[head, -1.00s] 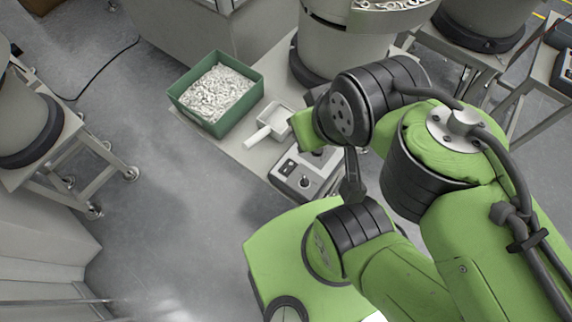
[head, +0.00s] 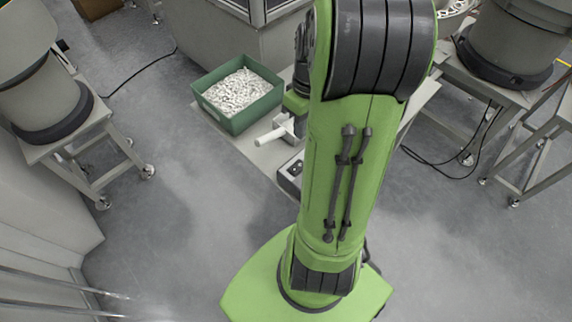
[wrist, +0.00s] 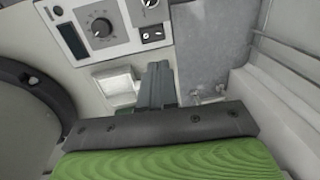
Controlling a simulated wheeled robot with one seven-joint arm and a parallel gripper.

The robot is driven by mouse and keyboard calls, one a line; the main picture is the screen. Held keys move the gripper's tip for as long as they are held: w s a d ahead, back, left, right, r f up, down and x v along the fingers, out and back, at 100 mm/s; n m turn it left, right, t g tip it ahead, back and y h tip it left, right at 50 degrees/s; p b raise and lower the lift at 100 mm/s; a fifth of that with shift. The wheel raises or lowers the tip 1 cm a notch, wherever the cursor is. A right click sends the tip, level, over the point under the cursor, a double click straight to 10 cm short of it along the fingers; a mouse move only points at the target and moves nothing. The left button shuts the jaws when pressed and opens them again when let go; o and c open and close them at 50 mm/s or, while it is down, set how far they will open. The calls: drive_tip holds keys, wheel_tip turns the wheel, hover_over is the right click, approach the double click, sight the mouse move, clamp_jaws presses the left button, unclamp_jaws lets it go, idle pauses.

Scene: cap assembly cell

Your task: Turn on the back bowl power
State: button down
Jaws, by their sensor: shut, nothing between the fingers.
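In the wrist view a grey control panel (wrist: 124,40) lies beyond my gripper, with a round black dial (wrist: 101,27) and a small black-and-white rocker switch (wrist: 152,36). My gripper (wrist: 160,70) is shut and empty. Its fingertips appear just below the panel in the picture, under the rocker switch; I cannot tell whether they touch anything. The switch's position is too small to read.
A green bin (head: 237,122) of small white parts and a white scoop (head: 270,137) are on the bench beside my arm. Feeder bowls on stands are at left (head: 45,95) and right (head: 510,45). A dark round base (wrist: 40,105) is at left in the wrist view.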

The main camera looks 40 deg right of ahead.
sight(294, 171)
drive_tip(key=shift+f, duration=0.1)
drive_tip(key=f+b, duration=0.2)
drive_tip(key=f, duration=0.2)
drive_tip(key=a+f+b, duration=0.1)
drive_tip(key=f, duration=0.4)
drive_tip(key=f+b, duration=0.2)
drive_tip(key=f, duration=0.2)
drive_tip(key=shift+a+f+b, duration=0.35)
drive_tip(key=shift+a+f, duration=0.1)
drive_tip(key=shift+f, duration=0.1)
drive_tip(key=shift+s, duration=0.1)
drive_tip(key=shift+d+r+p, duration=0.25)
drive_tip(key=shift+d+p, duration=0.05)
drive_tip(key=shift+d, duration=0.55)
drive_tip(key=shift+a, duration=0.1)
